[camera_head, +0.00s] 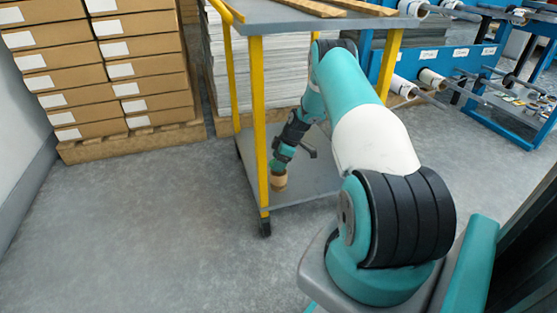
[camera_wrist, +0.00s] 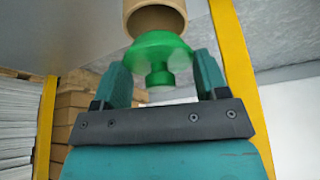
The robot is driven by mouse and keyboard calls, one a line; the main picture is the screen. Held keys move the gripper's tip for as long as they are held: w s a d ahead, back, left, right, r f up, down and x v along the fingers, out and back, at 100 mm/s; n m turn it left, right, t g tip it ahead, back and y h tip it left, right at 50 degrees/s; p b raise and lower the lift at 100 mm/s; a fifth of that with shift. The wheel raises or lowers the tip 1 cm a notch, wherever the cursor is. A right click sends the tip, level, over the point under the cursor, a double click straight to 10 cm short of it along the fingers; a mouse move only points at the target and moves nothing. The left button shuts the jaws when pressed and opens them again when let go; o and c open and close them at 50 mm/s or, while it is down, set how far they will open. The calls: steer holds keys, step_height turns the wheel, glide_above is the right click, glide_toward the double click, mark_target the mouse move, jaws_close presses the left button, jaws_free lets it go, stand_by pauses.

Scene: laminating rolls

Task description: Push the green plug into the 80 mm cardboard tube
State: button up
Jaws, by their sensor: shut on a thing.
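The green plug (camera_wrist: 160,57) has a wide round flange and a narrower knob. In the wrist view it sits between the two teal fingers of my gripper (camera_wrist: 163,80), which is shut on it. The cardboard tube (camera_wrist: 155,8) shows just beyond the plug, its open, shadowed mouth facing the plug. The flange overlaps the tube's near rim in the picture; I cannot tell whether they touch. In the head view my gripper (camera_head: 281,165) points down at the tan tube (camera_head: 279,182) over the cart's lower shelf. The plug cannot be made out there.
The cart has yellow posts (camera_head: 258,120), a grey top (camera_head: 300,22) and a lower shelf (camera_head: 310,185); my arm reaches in between them. Stacked cartons (camera_head: 100,70) stand at the left. A blue rack with rolls (camera_head: 430,75) stands at the right. The floor at front left is clear.

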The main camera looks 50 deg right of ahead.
steer(key=shift+f+b, duration=1.25)
steer(key=shift+f, duration=0.75)
steer(key=o, duration=1)
steer(key=shift+s, duration=0.1)
steer(key=shift+f, duration=0.2)
steer(key=shift+r, duration=0.45)
steer(key=p+v, duration=0.7)
steer(key=v, duration=0.9)
steer(key=shift+d+r, duration=0.25)
steer(key=shift+r, duration=0.1)
steer(key=shift+s, duration=0.15)
